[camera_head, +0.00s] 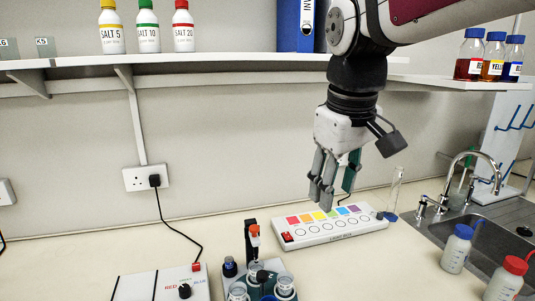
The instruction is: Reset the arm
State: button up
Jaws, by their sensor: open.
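My gripper (325,190) hangs from my arm at the right of centre, fingers pointing down. It is open and I see nothing held between its fingers. It is in front of the white panel with coloured squares (335,232) and appears above the bench, apart from it. The exact gap to the panel cannot be told from this one view.
A shelf (200,64) with salt bottles (147,30) runs behind my arm. A rack with vials and a pipette (262,280) and a control box (160,286) stand in front. The sink (485,230) and wash bottles (457,248) are at right.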

jog(key=s+d+f+m+t, duration=0.1)
jog(key=s+d+f+m, duration=0.2)
jog(key=s, duration=0.5)
jog(key=s+d+f+m+t, duration=0.1)
jog(key=s+d+f+m, duration=0.2)
jog(key=s, duration=0.5)
jog(key=shift+s+d+f, duration=0.25)
jog(key=shift+d+f, duration=0.6)
jog(key=shift+d, duration=0.2)
